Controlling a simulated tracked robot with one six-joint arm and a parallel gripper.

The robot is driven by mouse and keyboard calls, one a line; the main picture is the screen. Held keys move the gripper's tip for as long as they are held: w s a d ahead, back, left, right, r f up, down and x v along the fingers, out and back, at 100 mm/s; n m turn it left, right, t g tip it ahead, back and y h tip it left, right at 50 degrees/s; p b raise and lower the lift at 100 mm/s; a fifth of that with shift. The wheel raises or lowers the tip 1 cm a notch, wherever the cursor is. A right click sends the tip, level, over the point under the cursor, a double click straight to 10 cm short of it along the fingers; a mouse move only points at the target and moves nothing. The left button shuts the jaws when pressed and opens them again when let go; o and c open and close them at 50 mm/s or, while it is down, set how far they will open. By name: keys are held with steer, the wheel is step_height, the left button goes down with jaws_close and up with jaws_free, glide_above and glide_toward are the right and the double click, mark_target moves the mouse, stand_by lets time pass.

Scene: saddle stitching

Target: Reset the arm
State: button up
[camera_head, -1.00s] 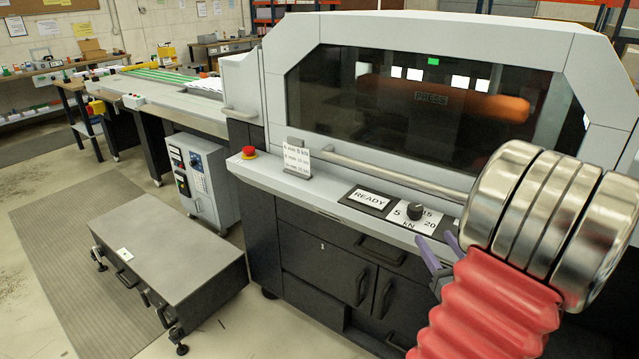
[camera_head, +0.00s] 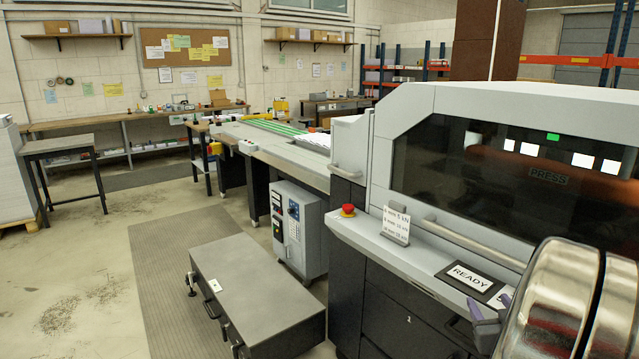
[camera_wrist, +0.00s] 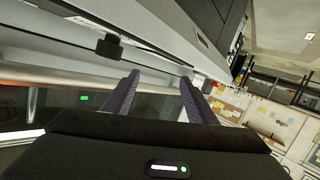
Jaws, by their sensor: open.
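My gripper (camera_wrist: 159,79) is open in the wrist view, with its two purple fingers apart and nothing between them. In the head view the gripper (camera_head: 490,312) shows only in part at the lower right, in front of the press machine (camera_head: 410,101). My own metal arm segments hide the rest of it. The gripper appears near the machine's front ledge. The wrist view is tilted, with the machine's dark window and a black knob (camera_wrist: 108,46) beside the fingers.
The ledge carries a READY sign (camera_head: 468,276), a card stand (camera_head: 396,225) and a red stop button (camera_head: 347,210). A low grey cart (camera_head: 255,291) and a control cabinet (camera_head: 298,231) stand left of the machine. Floor on the left is largely clear.

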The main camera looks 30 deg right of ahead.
steer(key=w+a+r+n+g+y, duration=0.15)
steer(key=w+a, duration=0.25)
steer(key=a, duration=0.7)
steer(key=w+a+r+g+y, duration=0.15)
steer(key=w+a, duration=0.35)
steer(key=a, duration=0.5)
steer(key=s+a+n+g+y, duration=0.1)
steer(key=s+a+y, duration=0.1)
steer(key=a, duration=0.6)
steer(key=s+a+n+g+y, duration=0.1)
steer(key=s+a+y, duration=0.1)
steer(key=s+a, duration=0.3)
steer(key=s+a+n+g+y, duration=0.1)
steer(key=s+a+n+y, duration=0.1)
steer(key=a, duration=1)
steer(key=shift+s+a, duration=0.4)
steer(key=shift+s, duration=0.45)
steer(key=shift+c, duration=0.2)
